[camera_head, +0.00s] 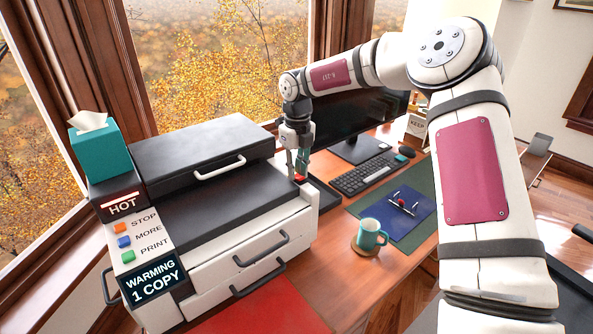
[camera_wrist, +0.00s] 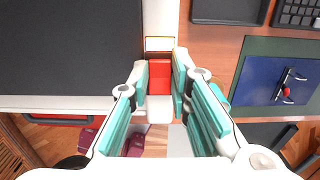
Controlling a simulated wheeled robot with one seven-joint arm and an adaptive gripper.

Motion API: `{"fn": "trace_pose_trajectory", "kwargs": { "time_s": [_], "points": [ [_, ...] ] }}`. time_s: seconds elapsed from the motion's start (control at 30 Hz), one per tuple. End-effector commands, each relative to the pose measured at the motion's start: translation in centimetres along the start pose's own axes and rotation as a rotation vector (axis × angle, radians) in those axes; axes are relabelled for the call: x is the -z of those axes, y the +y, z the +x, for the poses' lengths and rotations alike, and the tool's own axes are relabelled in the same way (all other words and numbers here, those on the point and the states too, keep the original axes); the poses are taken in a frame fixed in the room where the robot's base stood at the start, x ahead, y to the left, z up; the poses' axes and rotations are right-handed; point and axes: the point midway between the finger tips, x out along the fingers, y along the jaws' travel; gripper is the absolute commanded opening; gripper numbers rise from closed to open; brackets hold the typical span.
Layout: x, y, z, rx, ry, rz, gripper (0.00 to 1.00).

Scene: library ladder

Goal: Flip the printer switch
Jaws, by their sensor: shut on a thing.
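The printer (camera_head: 220,215) stands on the wooden desk below the window, with its panel at the left showing "HOT", "STOP", "MORE", "PRINT" and "WARMING 1 COPY". Its red switch (camera_head: 299,178) sits at the right end of the printer's top. In the wrist view the red switch (camera_wrist: 160,78) lies between my fingertips, with a pale plate above and below it. My gripper (camera_head: 299,168) points down at the switch, and in the wrist view my gripper (camera_wrist: 160,82) is shut on it with a teal-padded finger on each side.
A teal tissue box (camera_head: 97,150) stands on the printer's left end. Right of the printer are a monitor (camera_head: 362,125), a keyboard (camera_head: 361,174), a teal mug (camera_head: 370,235) on a coaster and a blue mat (camera_head: 405,212). A red mat (camera_head: 265,312) lies in front.

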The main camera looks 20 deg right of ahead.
Motion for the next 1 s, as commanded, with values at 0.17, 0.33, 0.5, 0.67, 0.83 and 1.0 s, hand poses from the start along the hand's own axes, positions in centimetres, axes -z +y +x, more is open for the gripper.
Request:
{"fn": "trace_pose_trajectory", "kwargs": {
  "time_s": [0.17, 0.33, 0.5, 0.67, 0.83, 1.0],
  "points": [
    [0.0, -0.1, 0.0, 0.001, -0.002, 0.001, 0.0],
    [0.0, -0.1, 0.0, 0.001, -0.002, 0.0, 0.38],
    [0.0, 0.0, 0.0, 0.001, -0.002, 0.0, 0.38],
    [0.0, 0.0, -0.1, 0.001, -0.002, 0.0, 0.38],
    [-0.1, -0.1, -1.8, 0.001, -0.004, 0.0, 0.38],
    [-0.1, -0.1, -5.1, 0.003, -0.006, 0.002, 0.38]
  ]
}}
